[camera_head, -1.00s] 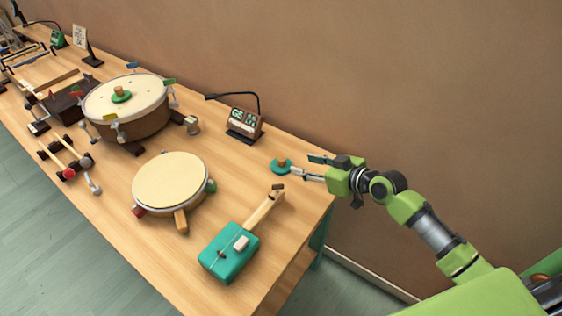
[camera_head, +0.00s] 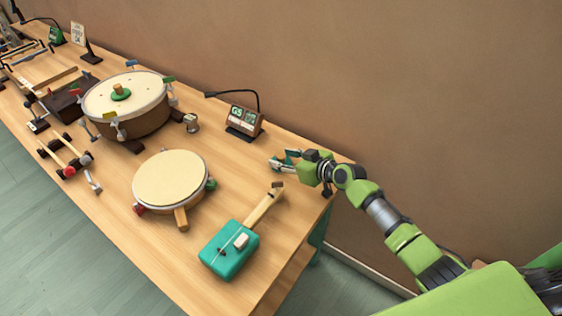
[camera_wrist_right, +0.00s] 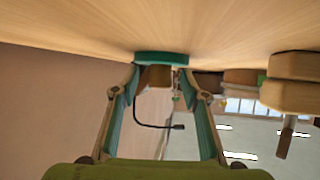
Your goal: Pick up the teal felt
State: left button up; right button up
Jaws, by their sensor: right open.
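The teal felt is a flat round disc with a wooden knob. It shows in the right wrist view (camera_wrist_right: 161,57) lying against the tabletop, with the picture upside down and the knob pointing down in the frame. In the head view my gripper largely hides it. My right gripper (camera_head: 279,163) is open and low over the table near its far right corner. In the wrist view its two fingers (camera_wrist_right: 160,80) stand on either side of the knob, close to the disc. I cannot tell whether they touch it. My left gripper is not in view.
A wooden display box (camera_head: 243,121) with a thin black lamp stands left of the gripper. A teal box with a wooden neck (camera_head: 231,250) and a round pale drum (camera_head: 169,178) lie nearer. A large drum (camera_head: 136,122) is further left. The wall is close behind.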

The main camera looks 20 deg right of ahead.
grip_shut()
